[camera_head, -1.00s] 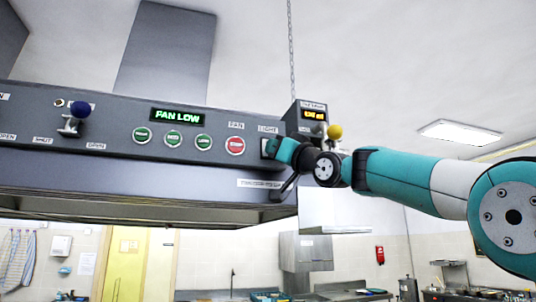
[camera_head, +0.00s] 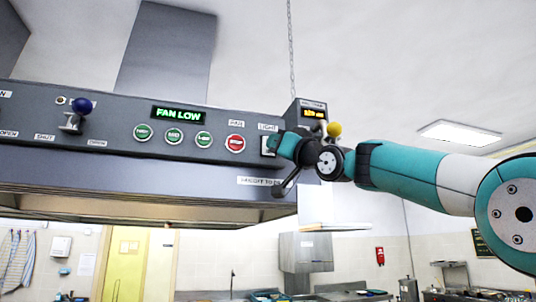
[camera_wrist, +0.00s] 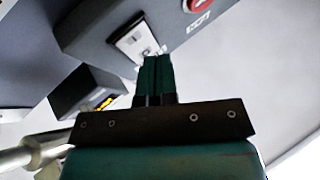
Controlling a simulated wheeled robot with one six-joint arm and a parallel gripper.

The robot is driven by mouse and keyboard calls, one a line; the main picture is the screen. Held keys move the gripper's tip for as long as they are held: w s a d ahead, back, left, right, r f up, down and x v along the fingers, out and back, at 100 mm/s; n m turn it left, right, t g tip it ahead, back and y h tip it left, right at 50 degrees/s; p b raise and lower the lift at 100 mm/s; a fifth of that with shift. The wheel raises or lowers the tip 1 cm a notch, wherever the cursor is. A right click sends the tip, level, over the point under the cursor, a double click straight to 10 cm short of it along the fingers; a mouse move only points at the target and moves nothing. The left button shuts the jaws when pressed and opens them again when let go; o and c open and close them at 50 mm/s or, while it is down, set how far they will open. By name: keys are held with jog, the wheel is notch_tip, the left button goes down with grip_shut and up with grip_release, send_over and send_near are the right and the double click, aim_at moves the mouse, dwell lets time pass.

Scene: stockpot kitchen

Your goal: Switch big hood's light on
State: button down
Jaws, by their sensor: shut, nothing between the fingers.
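The big hood (camera_head: 150,172) hangs across the left of the head view, its control panel facing me. The light switch (camera_head: 267,146), a pale plate under the LIGHT label (camera_head: 268,127), sits at the panel's right end. My gripper (camera_head: 278,144) is shut and empty at the switch, partly covering it. In the wrist view the switch plate (camera_wrist: 128,42) lies just beyond the closed fingertips (camera_wrist: 154,60), which overlap its edge. I cannot tell whether they touch it. The rocker's position is not clear.
Left of the switch are a red button (camera_head: 235,144), several green buttons and a FAN LOW display (camera_head: 178,113). A blue-knobbed lever (camera_head: 82,105) is further left. A smaller box with a yellow display (camera_head: 313,114) and a yellow knob (camera_head: 334,129) stand close by my wrist.

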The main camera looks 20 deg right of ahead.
jog(key=shift+s+r+b, duration=0.15)
jog(key=shift+s+b, duration=0.55)
jog(key=shift+s, duration=0.55)
jog(key=shift+s+r+b, duration=0.15)
jog(key=shift+s+b, duration=0.5)
jog(key=shift+s, duration=0.55)
